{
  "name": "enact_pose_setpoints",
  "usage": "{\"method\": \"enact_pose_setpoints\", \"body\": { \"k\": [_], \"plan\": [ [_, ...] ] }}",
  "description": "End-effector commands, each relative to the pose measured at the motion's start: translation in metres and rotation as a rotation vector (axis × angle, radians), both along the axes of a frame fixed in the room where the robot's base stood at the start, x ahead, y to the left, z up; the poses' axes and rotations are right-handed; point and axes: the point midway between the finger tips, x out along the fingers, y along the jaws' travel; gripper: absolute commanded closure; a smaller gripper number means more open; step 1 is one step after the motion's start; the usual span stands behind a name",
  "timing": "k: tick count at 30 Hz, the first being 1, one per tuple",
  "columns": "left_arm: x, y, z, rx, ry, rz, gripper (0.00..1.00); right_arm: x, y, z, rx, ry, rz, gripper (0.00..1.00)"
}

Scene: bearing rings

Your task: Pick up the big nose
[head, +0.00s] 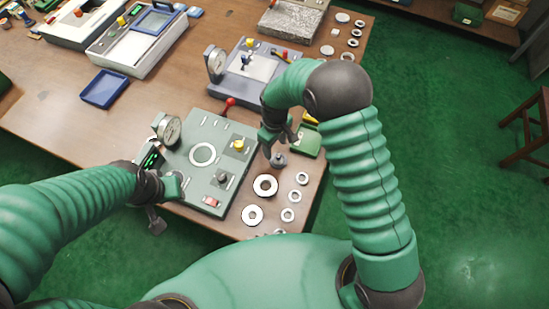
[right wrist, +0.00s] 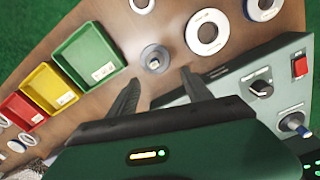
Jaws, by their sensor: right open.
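The big nose is most likely the grey round piece with a raised knob (head: 278,160) on the wooden table, right of the grey-green test panel. It also shows in the right wrist view (right wrist: 155,58), upright just beyond my fingertips. My right gripper (head: 279,146) is over it in the head view. In the wrist view its two fingers (right wrist: 160,80) are apart, with nothing between them, and the piece lies ahead of the gap. My left gripper (head: 158,204) is at the panel's lower left corner; its finger opening is unclear.
The test panel (head: 203,178) with a dial gauge and knobs stands left of the piece. White rings (head: 265,186) lie close by in front. A green bin (right wrist: 90,55), yellow bin (right wrist: 48,88) and red bin (right wrist: 22,112) stand on the other side. The table edge is near.

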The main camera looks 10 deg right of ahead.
Motion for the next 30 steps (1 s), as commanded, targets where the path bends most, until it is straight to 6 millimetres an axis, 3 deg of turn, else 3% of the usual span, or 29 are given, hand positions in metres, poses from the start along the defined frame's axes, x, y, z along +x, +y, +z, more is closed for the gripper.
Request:
{"method": "enact_pose_setpoints", "body": {
  "k": [13, 21, 30],
  "plan": [
    [0.0, 0.0, 0.018, 0.0, -0.001, -0.001, 0.64, -0.001, 0.0, -0.065, -0.001, -0.001, -0.003, 0.42],
    [0.0, 0.0, 0.017, 0.0, 0.0, -0.001, 0.64, 0.0, 0.001, -0.073, -0.001, -0.003, -0.003, 0.42],
    [0.0, 0.0, 0.017, 0.0, 0.0, -0.001, 0.64, 0.0, -0.002, -0.073, 0.002, -0.003, -0.004, 0.8]
  ]
}}
